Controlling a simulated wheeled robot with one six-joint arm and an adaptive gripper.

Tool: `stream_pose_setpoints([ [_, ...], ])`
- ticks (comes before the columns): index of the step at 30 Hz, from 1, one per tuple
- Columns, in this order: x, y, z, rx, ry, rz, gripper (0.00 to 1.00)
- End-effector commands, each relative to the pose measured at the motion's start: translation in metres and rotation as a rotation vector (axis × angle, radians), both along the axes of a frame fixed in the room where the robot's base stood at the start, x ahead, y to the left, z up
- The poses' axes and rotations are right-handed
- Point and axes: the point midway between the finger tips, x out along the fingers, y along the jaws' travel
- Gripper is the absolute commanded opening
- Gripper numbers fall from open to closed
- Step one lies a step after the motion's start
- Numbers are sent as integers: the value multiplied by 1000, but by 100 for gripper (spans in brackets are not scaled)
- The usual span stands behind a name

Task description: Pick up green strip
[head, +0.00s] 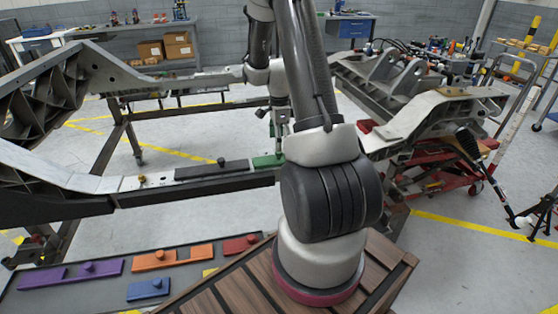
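The green strip (266,161) lies on the chassis fixture's near rail (130,183), at the right end of a dark grey strip (211,170). Its right part is hidden behind my arm. My gripper (278,146) points down at the green strip and is small in the head view. Its fingertips are at or just above the strip; I cannot tell whether they touch it or how far they are apart.
A grey tray (72,302) at the lower left holds a purple strip (70,273), an orange strip (172,257), a blue piece (148,289) and a red piece (241,244). Red carts (440,170) stand at the right. Open floor shows inside the frame.

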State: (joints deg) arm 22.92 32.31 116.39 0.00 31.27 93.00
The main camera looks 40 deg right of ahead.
Motion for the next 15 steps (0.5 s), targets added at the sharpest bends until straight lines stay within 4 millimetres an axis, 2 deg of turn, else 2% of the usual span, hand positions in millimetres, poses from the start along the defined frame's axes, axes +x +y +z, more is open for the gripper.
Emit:
stream_pose_setpoints([
  [12, -1, 3, -60, 1, 3, 2, 75],
  [15, -1, 3, -68, 0, 1, 2, 75],
])
